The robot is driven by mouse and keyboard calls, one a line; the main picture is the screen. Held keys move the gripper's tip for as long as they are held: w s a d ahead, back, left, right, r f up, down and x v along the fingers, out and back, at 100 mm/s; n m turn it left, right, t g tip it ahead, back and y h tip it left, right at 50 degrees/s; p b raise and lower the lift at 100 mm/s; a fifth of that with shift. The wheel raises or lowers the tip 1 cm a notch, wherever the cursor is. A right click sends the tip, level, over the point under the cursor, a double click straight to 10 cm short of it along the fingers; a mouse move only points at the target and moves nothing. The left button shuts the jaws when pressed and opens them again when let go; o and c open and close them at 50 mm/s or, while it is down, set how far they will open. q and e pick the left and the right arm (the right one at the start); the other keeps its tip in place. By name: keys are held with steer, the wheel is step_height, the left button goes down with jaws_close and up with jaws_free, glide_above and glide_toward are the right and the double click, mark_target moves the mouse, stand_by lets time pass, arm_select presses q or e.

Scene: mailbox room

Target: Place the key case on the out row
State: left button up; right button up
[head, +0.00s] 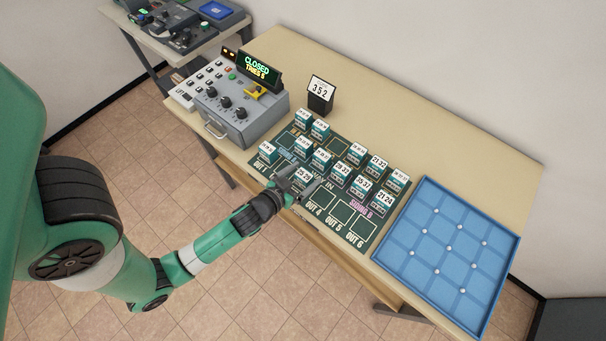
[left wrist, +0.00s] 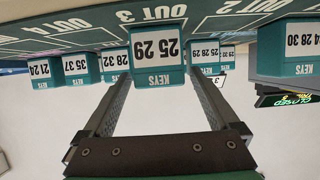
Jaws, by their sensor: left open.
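Several teal key cases with white number labels stand on the dark green mat (head: 338,228) in the head view. The case labelled 25 29 (head: 304,175) stands at the OUT 3 place in the front row. It fills the middle of the left wrist view (left wrist: 157,55), where labels appear upside down. My left gripper (head: 293,188) is open at this case, with a finger on either side of it. Any finger contact cannot be told. Another case (head: 267,151) stands by OUT 1. The places OUT 4, OUT 5 and OUT 6 are empty. My right gripper is not in view.
A grey console (head: 238,120) with knobs and a sign (head: 259,69) reading CLOSED stands left of the mat. A black holder (head: 320,103) with a 352 card stands behind. A blue divided tray (head: 447,250) lies to the right. Neighbouring cases stand close behind my gripper.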

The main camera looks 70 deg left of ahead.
arm_select(q)
steer(key=shift+r, duration=0.15)
steer(key=shift+s+d+r, duration=0.1)
steer(key=shift+s+d, duration=0.05)
steer(key=shift+s, duration=0.05)
steer(key=b+v, duration=0.2)
steer(key=v, duration=0.9)
steer(key=shift+s+r, duration=0.15)
steer(key=shift+r, duration=0.05)
steer(key=shift+d, duration=0.1)
